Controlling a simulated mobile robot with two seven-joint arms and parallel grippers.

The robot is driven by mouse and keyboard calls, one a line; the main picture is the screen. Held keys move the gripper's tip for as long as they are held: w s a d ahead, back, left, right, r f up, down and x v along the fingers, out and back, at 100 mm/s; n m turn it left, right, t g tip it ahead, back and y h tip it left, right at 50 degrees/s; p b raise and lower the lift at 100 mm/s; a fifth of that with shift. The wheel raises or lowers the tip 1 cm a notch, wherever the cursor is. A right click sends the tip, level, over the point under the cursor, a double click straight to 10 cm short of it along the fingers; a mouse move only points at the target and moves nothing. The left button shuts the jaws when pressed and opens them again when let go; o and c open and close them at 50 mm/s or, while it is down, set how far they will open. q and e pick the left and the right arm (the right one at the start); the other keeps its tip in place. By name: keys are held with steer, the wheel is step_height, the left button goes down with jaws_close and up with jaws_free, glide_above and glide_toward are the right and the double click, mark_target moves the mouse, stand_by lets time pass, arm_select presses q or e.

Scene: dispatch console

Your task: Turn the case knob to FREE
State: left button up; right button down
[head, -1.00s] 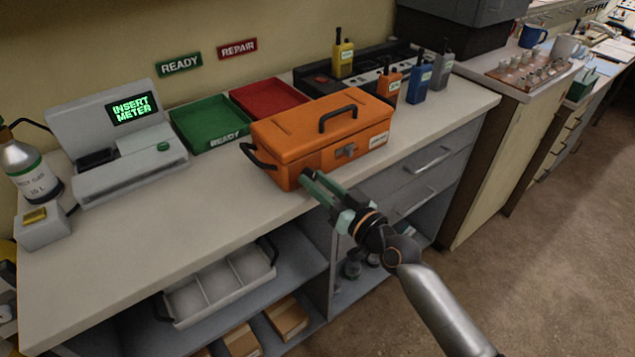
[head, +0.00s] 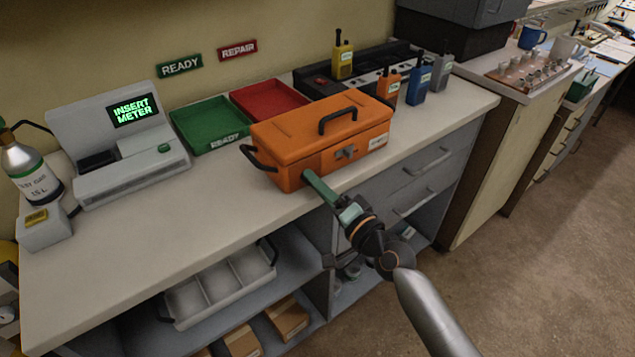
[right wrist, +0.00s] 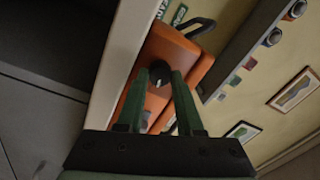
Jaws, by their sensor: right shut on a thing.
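The orange case (head: 320,130) stands shut on the counter, with a black handle on its lid and a grey latch on its front. My right gripper (head: 307,174) reaches the lower left of the case front. In the right wrist view, a small dark round knob with a pale mark (right wrist: 155,78) sits on the orange case face, between the fingertips of my right gripper (right wrist: 161,72). The gripper is shut on this knob. The fingers hide the knob in the head view, and I cannot read any FREE label. My left gripper is not in view.
A green tray (head: 208,133) and a red tray (head: 262,96) lie behind the case. A grey meter station (head: 115,145) reading INSERT METER stands at left. Several radios, including a blue one (head: 418,85), stand at right.

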steer(key=shift+m, duration=1.2)
steer(key=c, duration=0.5)
jaws_free()
steer(key=shift+c, duration=0.2)
steer(key=shift+f, duration=0.1)
